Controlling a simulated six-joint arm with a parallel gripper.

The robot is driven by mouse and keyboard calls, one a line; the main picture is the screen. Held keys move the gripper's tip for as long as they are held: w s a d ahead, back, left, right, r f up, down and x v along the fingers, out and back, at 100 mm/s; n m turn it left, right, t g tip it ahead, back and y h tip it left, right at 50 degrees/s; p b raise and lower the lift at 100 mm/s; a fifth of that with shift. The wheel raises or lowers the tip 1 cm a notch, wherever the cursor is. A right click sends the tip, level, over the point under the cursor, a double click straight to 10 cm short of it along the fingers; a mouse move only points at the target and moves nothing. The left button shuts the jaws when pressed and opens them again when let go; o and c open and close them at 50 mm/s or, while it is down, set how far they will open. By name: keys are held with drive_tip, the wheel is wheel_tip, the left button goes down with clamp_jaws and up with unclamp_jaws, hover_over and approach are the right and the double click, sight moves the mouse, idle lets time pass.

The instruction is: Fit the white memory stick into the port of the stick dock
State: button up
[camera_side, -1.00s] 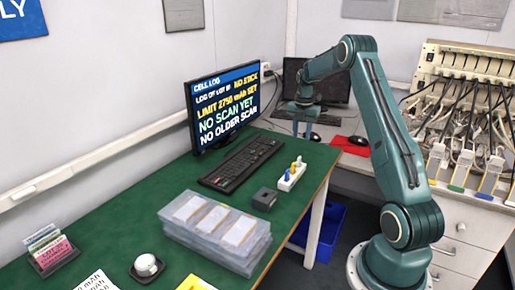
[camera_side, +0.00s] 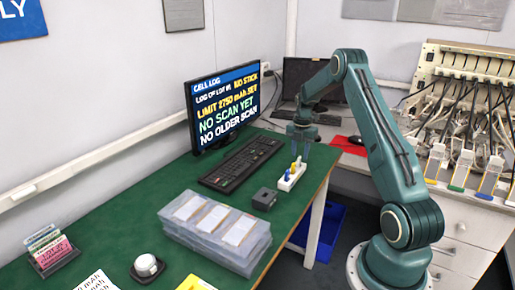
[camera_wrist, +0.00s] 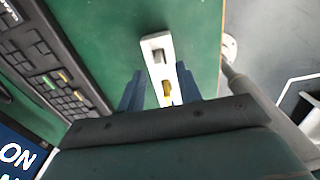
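A small white rack (camera_side: 288,184) stands on the green bench near its right edge, with a yellow stick (camera_side: 293,170) and a blue one upright in it. I cannot clearly make out the white memory stick; it may blend with the white rack. The stick dock appears to be the small dark grey block (camera_side: 264,199) left of the rack; its port is too small to see. My gripper (camera_side: 300,152) points down just above the rack's far end. In the wrist view its fingers (camera_wrist: 160,72) are apart, either side of the rack (camera_wrist: 155,42), with the yellow stick (camera_wrist: 167,90) between them.
A black keyboard (camera_side: 241,163) and a monitor (camera_side: 223,106) reading "NO STICK" stand left of the rack. Stacked clear trays (camera_side: 217,230) lie in front of the dock. The bench edge is close on the rack's right, with a blue bin (camera_side: 325,228) below.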

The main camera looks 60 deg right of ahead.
sight(300, 157)
drive_tip(key=shift+f, duration=1.85)
clamp_jaws()
